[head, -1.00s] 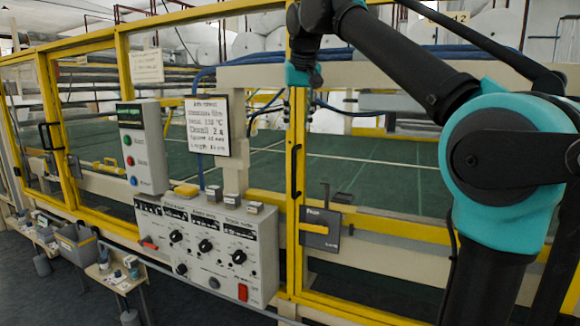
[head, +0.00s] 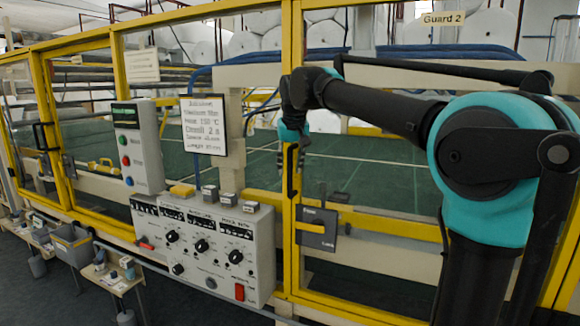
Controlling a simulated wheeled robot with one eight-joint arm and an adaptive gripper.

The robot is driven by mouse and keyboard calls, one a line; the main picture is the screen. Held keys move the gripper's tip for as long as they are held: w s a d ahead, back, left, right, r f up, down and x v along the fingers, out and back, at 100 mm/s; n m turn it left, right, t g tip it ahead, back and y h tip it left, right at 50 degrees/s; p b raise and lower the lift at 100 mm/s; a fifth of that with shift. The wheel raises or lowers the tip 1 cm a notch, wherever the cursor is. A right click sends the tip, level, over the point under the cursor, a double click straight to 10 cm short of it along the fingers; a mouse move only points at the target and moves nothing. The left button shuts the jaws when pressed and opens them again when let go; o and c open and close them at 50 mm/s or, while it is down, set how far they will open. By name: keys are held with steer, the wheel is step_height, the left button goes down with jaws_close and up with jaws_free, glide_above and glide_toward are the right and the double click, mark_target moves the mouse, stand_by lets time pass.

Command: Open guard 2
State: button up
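Guard 2 is a clear panel in a yellow frame, with a "Guard 2" sign (head: 443,19) above it. Its black vertical handle (head: 291,185) is on the yellow left post. A dark latch plate (head: 316,228) with a yellow bar sits to the right of the handle; the lettering on it is too small to read surely. The guard looks closed. My gripper (head: 292,158) points down in front of the post at the handle's upper end. Its fingers are small and overlap the handle, so I cannot tell whether they touch it or how far they are apart.
A grey control panel (head: 205,262) with knobs juts out left of the guard. A framed notice (head: 204,125) and a button box (head: 138,150) stand above it. Small stands with a grey bin (head: 75,247) are at lower left. Dark floor is free in front.

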steer(key=shift+f, duration=0.15)
steer(key=shift+c, duration=0.5)
jaws_close()
